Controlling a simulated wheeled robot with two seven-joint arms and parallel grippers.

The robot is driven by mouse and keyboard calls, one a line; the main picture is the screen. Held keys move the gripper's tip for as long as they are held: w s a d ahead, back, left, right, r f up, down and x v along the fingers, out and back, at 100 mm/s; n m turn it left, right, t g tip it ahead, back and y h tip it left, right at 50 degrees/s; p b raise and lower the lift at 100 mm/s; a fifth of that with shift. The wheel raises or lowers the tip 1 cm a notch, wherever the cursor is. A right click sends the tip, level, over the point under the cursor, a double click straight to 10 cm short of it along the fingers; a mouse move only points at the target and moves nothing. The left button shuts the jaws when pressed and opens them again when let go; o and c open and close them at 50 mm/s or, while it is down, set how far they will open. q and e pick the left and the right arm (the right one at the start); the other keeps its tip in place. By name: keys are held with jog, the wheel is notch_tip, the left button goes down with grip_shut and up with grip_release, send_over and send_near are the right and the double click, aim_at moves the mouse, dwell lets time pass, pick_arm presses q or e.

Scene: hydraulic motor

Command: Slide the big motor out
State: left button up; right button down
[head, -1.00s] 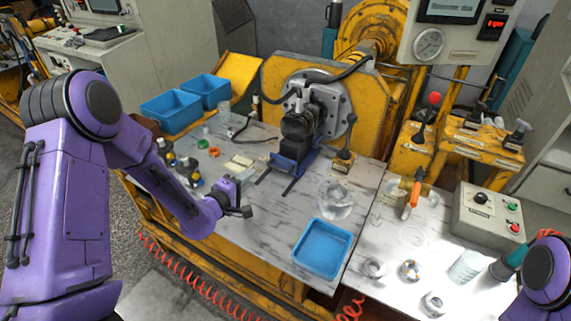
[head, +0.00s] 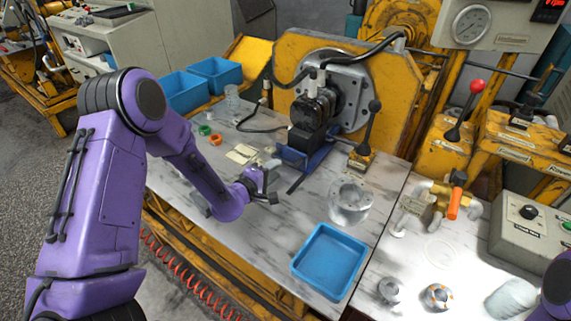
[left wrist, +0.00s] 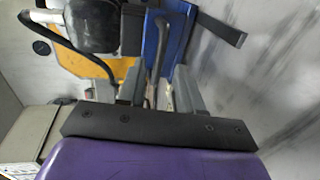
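The big motor (head: 312,112) is a dark, blocky unit with a black hose, against a round grey flange plate (head: 352,95). It stands on a blue sliding base (head: 300,158) with dark rails on the table. In the left wrist view the blue base (left wrist: 178,45) shows ahead, with a thin dark curved rod (left wrist: 158,55) in front of it. My left gripper (head: 268,185) is in front of the base, on its near-left side. Its two grey fingers (left wrist: 160,88) are apart, with the rod's lower end seen between them; contact is not clear. My right gripper is not visible.
A black-knobbed lever (head: 368,125) stands right of the motor. A clear glass vessel (head: 350,203) and an empty blue tray (head: 330,262) lie on the table's front right. Blue bins (head: 215,75) stand at the back left. A white control box (head: 525,230) is at right.

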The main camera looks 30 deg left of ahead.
aim_at(284, 163)
pick_arm(q)
jog(key=x, duration=0.6)
jog(key=shift+w+d+f, duration=0.1)
jog(key=shift+w, duration=0.3)
jog(key=shift+c, duration=0.3)
